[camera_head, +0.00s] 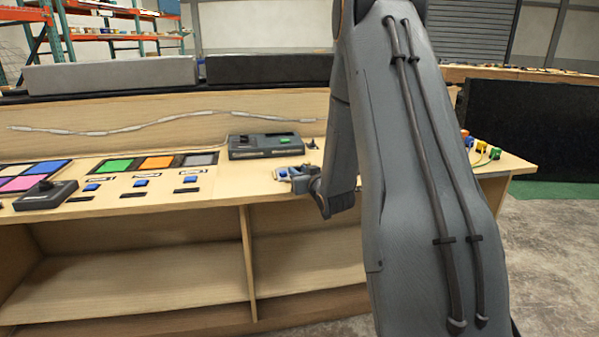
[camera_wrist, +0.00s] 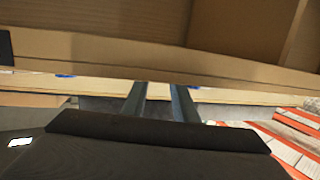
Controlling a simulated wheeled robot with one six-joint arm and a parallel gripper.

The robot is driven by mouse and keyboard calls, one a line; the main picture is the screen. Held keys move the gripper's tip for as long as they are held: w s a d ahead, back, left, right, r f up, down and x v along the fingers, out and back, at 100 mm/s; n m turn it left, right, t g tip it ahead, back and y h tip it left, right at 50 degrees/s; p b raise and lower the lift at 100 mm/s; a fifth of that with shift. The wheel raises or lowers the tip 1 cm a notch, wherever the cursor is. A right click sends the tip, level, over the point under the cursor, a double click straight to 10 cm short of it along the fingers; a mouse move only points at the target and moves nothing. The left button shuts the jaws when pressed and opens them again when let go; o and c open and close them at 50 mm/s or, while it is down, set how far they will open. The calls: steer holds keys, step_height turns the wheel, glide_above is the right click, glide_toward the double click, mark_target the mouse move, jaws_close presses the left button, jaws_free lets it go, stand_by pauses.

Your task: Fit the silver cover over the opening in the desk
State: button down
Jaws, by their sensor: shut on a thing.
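My gripper (camera_head: 298,176) is at the front right part of the wooden desk (camera_head: 225,183), low over its top near the front edge. Its two fingers also show in the wrist view (camera_wrist: 160,92), close together. A small silver-grey piece shows at the fingertips in the head view; it looks like the silver cover, held in the jaws, but it is small and partly hidden. I cannot make out the opening in the desk; my arm hides part of the desk's right side.
A dark control box (camera_head: 265,146) stands just behind and left of my gripper. Green (camera_head: 115,167), orange (camera_head: 157,163) and grey (camera_head: 200,159) panels lie further left, with blue buttons before them. A joystick box (camera_head: 45,195) is at far left. Coloured plugs (camera_head: 480,148) are at right.

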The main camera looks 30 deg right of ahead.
steer(key=c, duration=1.3)
jaws_free()
steer(key=shift+c, duration=0.2)
steer(key=shift+s, duration=0.45)
steer(key=v, duration=0.7)
